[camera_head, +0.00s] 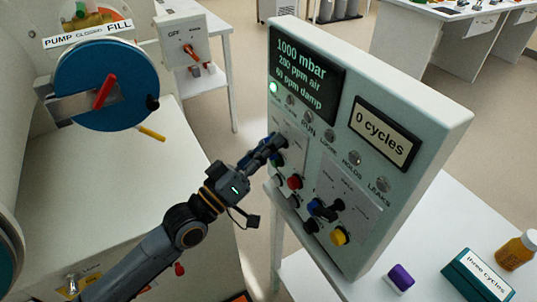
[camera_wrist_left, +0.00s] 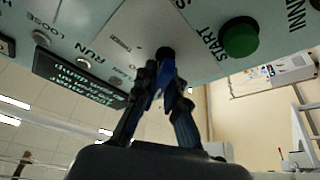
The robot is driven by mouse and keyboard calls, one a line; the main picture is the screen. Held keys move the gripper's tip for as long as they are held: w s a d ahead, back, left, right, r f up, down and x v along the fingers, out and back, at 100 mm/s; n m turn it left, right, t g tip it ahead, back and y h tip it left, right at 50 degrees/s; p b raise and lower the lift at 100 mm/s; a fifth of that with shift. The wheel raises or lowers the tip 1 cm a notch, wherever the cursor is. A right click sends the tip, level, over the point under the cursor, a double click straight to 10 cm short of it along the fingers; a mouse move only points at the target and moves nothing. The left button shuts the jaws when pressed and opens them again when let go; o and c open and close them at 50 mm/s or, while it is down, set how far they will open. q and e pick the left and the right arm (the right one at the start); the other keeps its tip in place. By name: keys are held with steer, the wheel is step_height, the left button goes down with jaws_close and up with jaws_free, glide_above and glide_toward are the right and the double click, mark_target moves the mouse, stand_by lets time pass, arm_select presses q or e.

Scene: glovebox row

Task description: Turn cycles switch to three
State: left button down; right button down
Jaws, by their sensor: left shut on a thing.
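A white control panel (camera_head: 425,115) stands on a table, with a small display (camera_head: 383,134) reading "0 cycles". My left gripper (camera_head: 274,146) is at the panel's left side, shut on a dark switch knob. In the left wrist view, the fingers (camera_wrist_left: 163,82) close around the knob (camera_wrist_left: 165,53), whose base shows above them. The fingers hide most of it, and its label and pointer cannot be read. A second dark knob with blue on it (camera_head: 322,209) sits lower right on the panel, apart from the gripper. My right gripper is not in view.
Near the gripper is a green START button (camera_wrist_left: 240,38). A red button (camera_head: 295,182) and a yellow button (camera_head: 339,236) are lower down. A teal box labelled "three cycles" (camera_head: 462,287), a purple object (camera_head: 400,278) and an orange bottle (camera_head: 516,251) stand right of the panel.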

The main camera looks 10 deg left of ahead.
arm_select(q)
steer(key=shift+s+d+f+m+g+h+b, duration=0.1)
steer(key=shift+m+g+h+b, duration=0.2)
steer(key=shift+m+b, duration=0.4)
steer(key=shift+f+m+g+h+b, duration=0.1)
steer(key=shift+m+h+b, duration=0.3)
steer(key=shift+m, duration=0.6)
steer(key=c, duration=1.4)
jaws_free()
steer(key=shift+r, duration=0.1)
steer(key=v, duration=1.2)
